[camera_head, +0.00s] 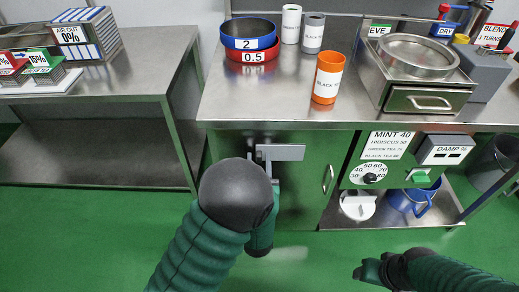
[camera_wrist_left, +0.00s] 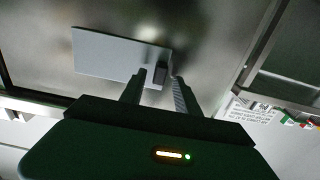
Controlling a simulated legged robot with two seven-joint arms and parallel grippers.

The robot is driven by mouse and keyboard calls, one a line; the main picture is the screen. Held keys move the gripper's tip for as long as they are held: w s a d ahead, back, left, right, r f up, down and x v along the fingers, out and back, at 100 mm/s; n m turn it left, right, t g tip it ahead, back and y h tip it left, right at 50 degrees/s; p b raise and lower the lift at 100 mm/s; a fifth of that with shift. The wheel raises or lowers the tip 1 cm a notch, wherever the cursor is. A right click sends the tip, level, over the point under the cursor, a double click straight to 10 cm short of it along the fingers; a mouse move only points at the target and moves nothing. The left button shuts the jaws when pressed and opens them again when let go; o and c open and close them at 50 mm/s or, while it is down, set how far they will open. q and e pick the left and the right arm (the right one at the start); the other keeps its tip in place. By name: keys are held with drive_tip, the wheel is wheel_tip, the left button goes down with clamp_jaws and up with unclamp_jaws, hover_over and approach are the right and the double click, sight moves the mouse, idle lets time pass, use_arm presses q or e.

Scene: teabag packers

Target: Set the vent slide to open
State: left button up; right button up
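A flat grey plate (camera_head: 280,152), which looks like the vent slide, sits just under the counter's front edge in the head view. It also shows in the left wrist view (camera_wrist_left: 112,54), with a small dark block (camera_wrist_left: 160,72) at its right end. My left gripper (camera_wrist_left: 158,88) has its fingers apart, with the block between or just beyond their tips; contact is not clear. In the head view my left forearm and wrist hide most of this gripper. My right gripper (camera_head: 371,271) is low over the floor at the bottom right, away from the counter; its fingers are too small to read.
The steel counter (camera_head: 300,104) holds an orange cup (camera_head: 327,78), stacked rings (camera_head: 249,43) and a drawer unit (camera_head: 420,88). Right of the plate are a cabinet handle (camera_head: 328,178), a dial (camera_head: 369,178) and a DAMP gauge (camera_head: 447,149). Open green floor lies in front.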

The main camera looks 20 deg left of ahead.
use_arm(q)
drive_tip(key=shift+s+d+r, duration=0.1)
drive_tip(key=shift+d+r, duration=0.05)
drive_tip(key=shift+d, duration=0.05)
drive_tip(key=shift+a, duration=0.15)
clamp_jaws()
idle(1.2)
